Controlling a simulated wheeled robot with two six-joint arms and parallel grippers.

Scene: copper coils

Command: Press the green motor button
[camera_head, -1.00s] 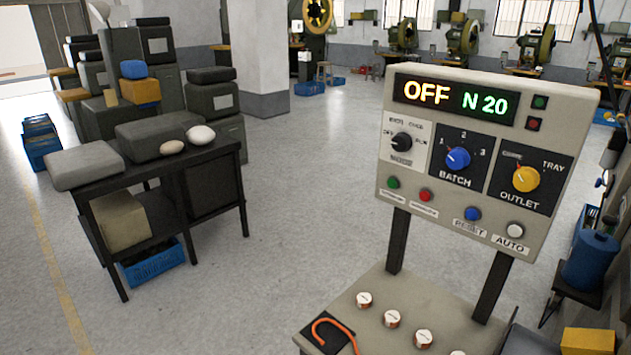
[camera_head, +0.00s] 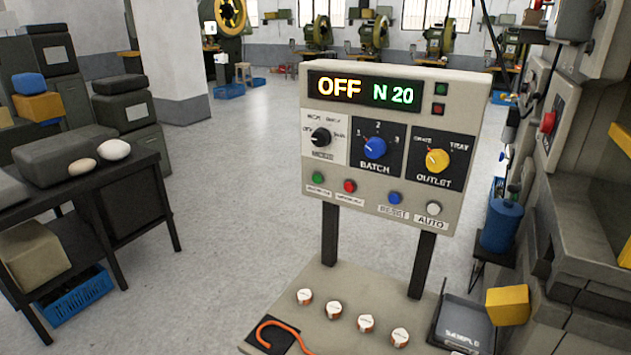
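The green button (camera_head: 318,179) sits at the lower left of the grey control panel (camera_head: 290,130), below the black knob (camera_head: 320,137). A red button (camera_head: 350,186) is just to its right. The panel's display (camera_head: 362,91) reads "OFF" in orange and "N 20" in green. The writing under the green button is too small to read. Neither of my grippers is in view.
The panel stands on two dark posts above a grey bench top (camera_head: 325,290) with several small white-and-red pieces and an orange hook (camera_head: 285,333). A sample tray (camera_head: 463,324) is at its right. A dark table (camera_head: 110,200) stands left. Large machinery (camera_head: 590,170) fills the right side.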

